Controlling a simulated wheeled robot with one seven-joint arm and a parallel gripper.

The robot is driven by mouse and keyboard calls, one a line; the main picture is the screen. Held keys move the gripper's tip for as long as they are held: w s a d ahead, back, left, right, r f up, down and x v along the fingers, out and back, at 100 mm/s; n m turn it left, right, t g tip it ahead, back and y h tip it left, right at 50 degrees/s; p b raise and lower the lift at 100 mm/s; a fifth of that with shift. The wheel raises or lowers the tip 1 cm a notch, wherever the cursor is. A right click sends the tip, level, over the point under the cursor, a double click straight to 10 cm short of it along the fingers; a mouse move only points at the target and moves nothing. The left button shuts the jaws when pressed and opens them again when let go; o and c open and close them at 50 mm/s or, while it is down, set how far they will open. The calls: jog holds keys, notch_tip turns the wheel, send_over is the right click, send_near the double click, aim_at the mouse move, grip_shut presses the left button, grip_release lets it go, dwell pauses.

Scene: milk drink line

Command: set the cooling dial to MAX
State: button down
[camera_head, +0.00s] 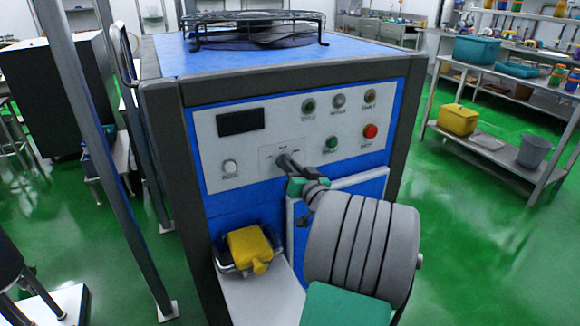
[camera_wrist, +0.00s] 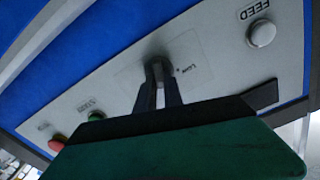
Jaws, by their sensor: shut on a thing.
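The cooling dial (camera_wrist: 158,65) is a small dark knob on the light grey control panel (camera_head: 240,155) of a blue machine with dark corner posts. My gripper (camera_head: 286,163) reaches the lower middle of the panel from the lower right. In the wrist view my gripper (camera_wrist: 158,84) has its two dark fingers closed around the dial. In the head view the fingers and wrist hide most of the dial. A small mark that looks like "Low" shows beside it in the wrist view. The dial's pointer direction and the MAX mark cannot be made out.
A white FEED button (camera_wrist: 261,33) sits near the dial; a red button (camera_head: 370,131) and green button (camera_head: 332,143) are to its right in the head view. A dark display (camera_head: 240,122) is at upper left. A yellow object (camera_head: 250,247) rests below on the machine's ledge.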

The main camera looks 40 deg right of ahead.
jog(key=shift+d+f+m+p, duration=0.1)
jog(key=shift+m+p, duration=0.55)
jog(key=shift+m, duration=1.45)
jog(key=shift+d+m+p, duration=0.1)
jog(key=shift+m+p, duration=0.55)
jog(key=shift+m, duration=1.45)
jog(key=c, duration=1.5)
grip_release()
jog(key=shift+f, duration=0.1)
jog(key=shift+o, duration=0.2)
jog(key=shift+s, duration=0.15)
jog(key=v, duration=0.7)
jog(key=shift+s+a, duration=0.2)
jog(key=shift+s, duration=0.1)
